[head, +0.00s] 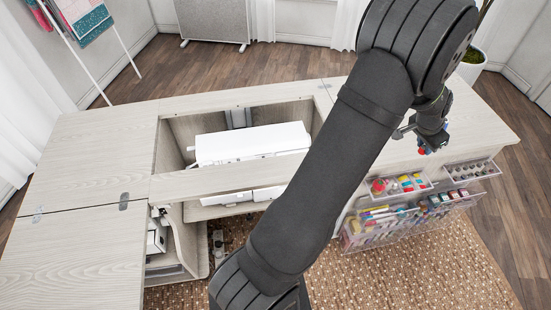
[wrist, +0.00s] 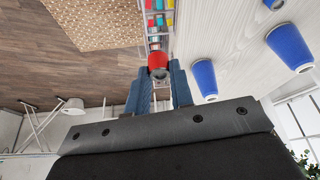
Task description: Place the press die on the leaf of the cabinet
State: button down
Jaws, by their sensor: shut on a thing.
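My gripper (wrist: 157,88) is shut on a small red round piece with a dark end, which I take to be the press die (wrist: 158,62). The blue fingers flank it in the wrist view. In the head view my gripper (head: 424,146) is at the right, by the front edge of the cabinet's right top, with a speck of red at its tip. The pale wood right leaf (head: 478,122) lies flat beside it; the wrist view shows this pale surface (wrist: 222,42) too. I cannot tell how high the die is above it.
Several blue cones (wrist: 292,46) stand on the pale top close to my gripper. Clear drawers (head: 400,184) of colourful supplies stick out below the front edge. A white machine (head: 250,143) sits in the cabinet's well. The left panels (head: 70,260) are bare.

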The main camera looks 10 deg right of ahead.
jog(key=w+a+n+t+y, duration=0.1)
jog(key=w+a+n, duration=0.2)
jog(key=w+a, duration=0.8)
jog(key=w+a+n+t, duration=0.1)
jog(key=w+a+n, duration=0.2)
jog(key=w+a, duration=0.8)
jog(key=w+a+n+t+y, duration=0.15)
jog(key=a+n, duration=0.45)
jog(key=a, duration=2.3)
jog(key=n+g+y, duration=0.1)
jog(key=n+y, duration=0.4)
jog(key=n, duration=0.6)
send_over(98, 225)
jog(key=s+d, duration=0.1)
jog(key=d, duration=0.1)
notch_tip(98, 225, down, 6)
jog(key=shift+a+f, duration=0.1)
jog(key=shift+f, duration=0.05)
jog(key=shift+s+a+f, duration=0.1)
jog(key=shift+a+f, duration=0.25)
jog(key=shift+f, duration=1.9)
